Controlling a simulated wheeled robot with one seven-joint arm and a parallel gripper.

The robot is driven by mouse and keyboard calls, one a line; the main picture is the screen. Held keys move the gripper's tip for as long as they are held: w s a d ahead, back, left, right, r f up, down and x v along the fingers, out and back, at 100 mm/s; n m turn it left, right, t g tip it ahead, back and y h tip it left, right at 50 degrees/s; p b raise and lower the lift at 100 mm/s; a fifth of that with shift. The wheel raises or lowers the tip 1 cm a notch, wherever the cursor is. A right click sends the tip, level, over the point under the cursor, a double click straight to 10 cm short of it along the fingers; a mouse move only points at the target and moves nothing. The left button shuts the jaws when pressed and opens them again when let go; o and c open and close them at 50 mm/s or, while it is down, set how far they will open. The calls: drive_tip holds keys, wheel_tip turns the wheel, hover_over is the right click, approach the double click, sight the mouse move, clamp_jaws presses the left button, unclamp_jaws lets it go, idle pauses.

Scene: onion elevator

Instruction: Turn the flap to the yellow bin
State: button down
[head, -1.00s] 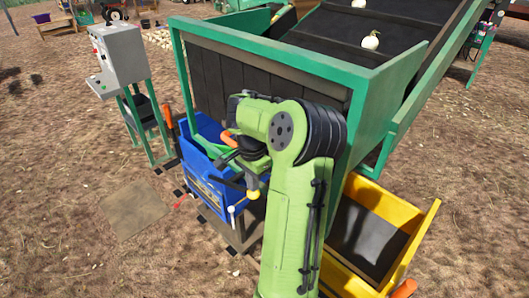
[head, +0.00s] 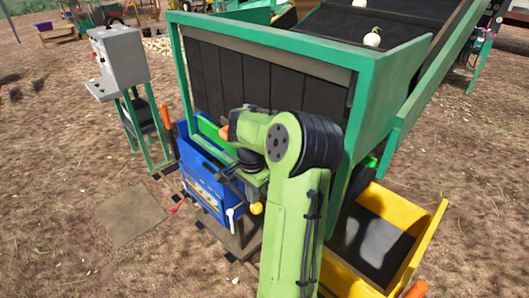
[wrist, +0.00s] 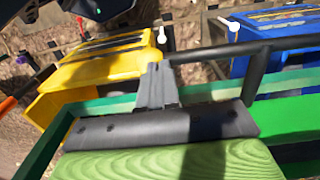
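The yellow bin (head: 425,240) stands at the lower right in the head view, under the hopper's right side. It shows at the upper left in the wrist view (wrist: 110,65). The blue bin (head: 205,180) is on the hopper's left; it also shows at the upper right in the wrist view (wrist: 272,30). A green board, apparently the flap (wrist: 170,163), fills the bottom of the wrist view, with a black bracket and bar handle (wrist: 222,52). My gripper (head: 228,178) is low by the hopper front, near the blue bin; its fingers are not clear, and my arm hides much of it.
The green-framed hopper (head: 270,45) with dark hanging strips rises behind my arm. A conveyor (head: 335,25) carries white onions at the top. A grey control box (head: 120,60) stands at the left. Bare ground lies open at the left.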

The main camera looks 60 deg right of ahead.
drive_tip(key=shift+f+b, duration=1.55)
drive_tip(key=shift+f, duration=0.45)
drive_tip(key=shift+r, duration=0.15)
drive_tip(key=shift+a+r, duration=0.25)
drive_tip(key=shift+r, duration=0.05)
drive_tip(key=w+a+r+p, duration=0.1)
drive_tip(key=a+r+p, duration=0.1)
drive_tip(key=a+r, duration=0.2)
drive_tip(key=shift+a+r, duration=0.15)
drive_tip(key=shift+a, duration=0.05)
